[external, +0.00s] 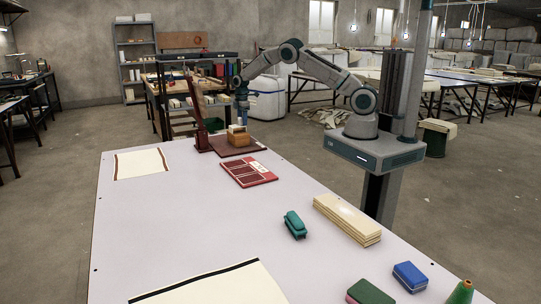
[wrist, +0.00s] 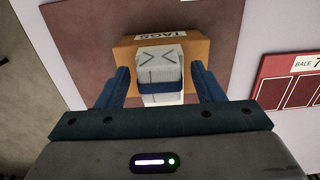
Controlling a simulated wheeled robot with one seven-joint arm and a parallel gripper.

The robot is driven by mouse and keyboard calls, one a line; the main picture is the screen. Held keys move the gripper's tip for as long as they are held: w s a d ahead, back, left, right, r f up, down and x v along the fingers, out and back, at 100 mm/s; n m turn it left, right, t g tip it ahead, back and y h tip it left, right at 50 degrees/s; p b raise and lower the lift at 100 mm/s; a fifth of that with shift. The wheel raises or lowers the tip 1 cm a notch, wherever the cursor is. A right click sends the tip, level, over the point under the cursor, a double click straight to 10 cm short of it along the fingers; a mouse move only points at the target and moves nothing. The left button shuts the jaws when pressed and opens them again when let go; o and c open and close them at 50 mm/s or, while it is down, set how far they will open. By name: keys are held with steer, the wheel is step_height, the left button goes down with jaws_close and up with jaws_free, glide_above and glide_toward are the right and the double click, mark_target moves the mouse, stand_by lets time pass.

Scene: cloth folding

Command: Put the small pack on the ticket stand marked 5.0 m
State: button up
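A small whitish pack with a dark blue band (wrist: 160,68) sits at an orange-brown box labelled TAGS (wrist: 126,52). In the external view the box (external: 239,139) stands on a dark red base at the far end of the table, with pale packs (external: 237,128) in its top. My gripper (external: 241,103) hangs above the box. In the wrist view its blue fingers (wrist: 160,72) are apart on either side of the pack, with a gap showing on both sides. No 5.0 m marking is readable, so I cannot tell which thing is that ticket stand.
A dark red upright (external: 199,105) rises left of the box. A red panel board (external: 248,172), lettered BALE, lies nearer. A green object (external: 295,224), stacked cream slats (external: 347,219) and a blue block (external: 410,276) lie to the right. The table's middle left is clear.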

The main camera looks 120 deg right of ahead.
steer(key=shift+r, duration=0.1)
step_height(320, 180, up, 12)
steer(key=b, duration=0.1)
steer(key=w+a+r+t, duration=0.15)
steer(key=a+r, duration=0.25)
steer(key=a, duration=0.6)
steer(key=w+a+r, duration=0.2)
steer(key=a+r, duration=0.2)
steer(key=a, duration=0.6)
steer(key=w+a+r, duration=0.2)
steer(key=a+r, duration=0.2)
steer(key=a, duration=0.6)
steer(key=s+a+f, duration=0.2)
steer(key=s+a, duration=0.6)
steer(key=a, duration=0.4)
steer(key=s+a+f+t, duration=0.1)
steer(key=s+a, duration=0.7)
steer(key=a, duration=0.4)
steer(key=shift+s+a+f, duration=0.15)
steer(key=shift+s+f, duration=0.2)
steer(key=shift+s, duration=0.05)
